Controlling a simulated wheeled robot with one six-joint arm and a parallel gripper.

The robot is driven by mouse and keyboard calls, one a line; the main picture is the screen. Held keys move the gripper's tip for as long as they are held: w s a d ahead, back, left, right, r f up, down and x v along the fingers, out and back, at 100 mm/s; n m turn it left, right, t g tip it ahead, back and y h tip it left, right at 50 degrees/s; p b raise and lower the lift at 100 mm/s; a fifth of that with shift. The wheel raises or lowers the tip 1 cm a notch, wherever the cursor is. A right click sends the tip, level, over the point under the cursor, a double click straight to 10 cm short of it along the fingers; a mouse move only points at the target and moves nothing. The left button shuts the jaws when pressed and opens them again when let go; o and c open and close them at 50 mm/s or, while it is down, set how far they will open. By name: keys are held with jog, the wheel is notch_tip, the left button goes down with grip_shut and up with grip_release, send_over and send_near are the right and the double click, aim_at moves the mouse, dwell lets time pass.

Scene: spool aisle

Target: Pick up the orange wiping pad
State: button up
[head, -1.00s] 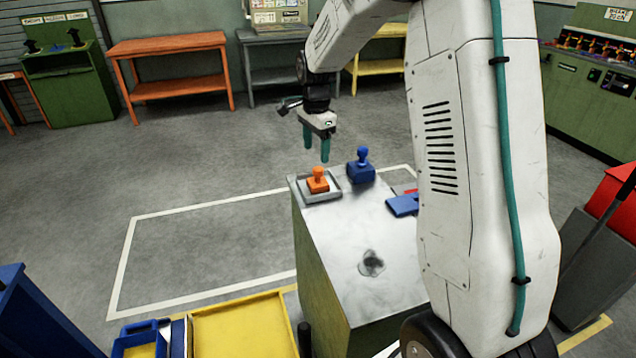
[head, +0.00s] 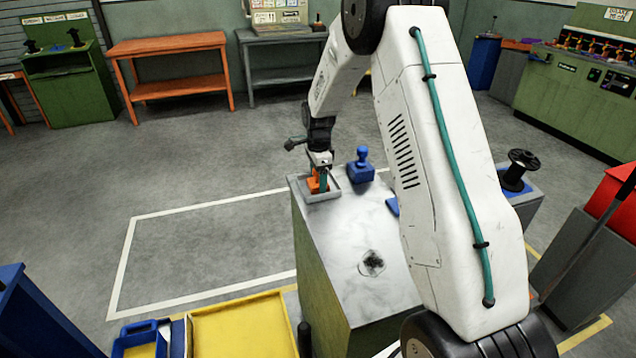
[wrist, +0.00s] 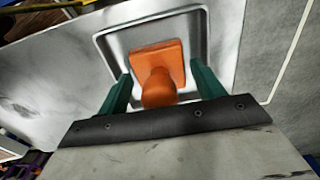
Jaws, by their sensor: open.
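The orange wiping pad (wrist: 160,68) with its knob handle sits in a shallow grey tray (wrist: 197,20) on the metal-topped bench. In the head view the pad (head: 314,186) is partly hidden by my gripper. My gripper (wrist: 162,88) is open, with one green finger on each side of the pad's handle. In the head view my gripper (head: 321,178) is low over the tray (head: 331,194). Whether the fingers touch the pad cannot be told.
A blue knobbed block (head: 361,168) stands on the bench (head: 345,225) just right of the tray. A yellow tray (head: 243,327) is at the front left. My arm hides the bench's right side.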

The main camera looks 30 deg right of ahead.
jog(key=shift+f, duration=0.2)
jog(key=c, duration=0.8)
jog(key=shift+o, duration=0.2)
jog(key=shift+r, duration=0.45)
jog(key=r, duration=0.3)
jog(key=shift+s+d, duration=0.15)
jog(key=shift+s, duration=0.15)
jog(key=s+d, duration=0.2)
jog(key=s, duration=0.2)
jog(key=s+d, duration=0.2)
jog(key=s, duration=0.3)
jog(key=s+d+r, duration=0.1)
jog(key=s+d, duration=0.1)
jog(key=s, duration=0.3)
jog(key=shift+s+r, duration=0.1)
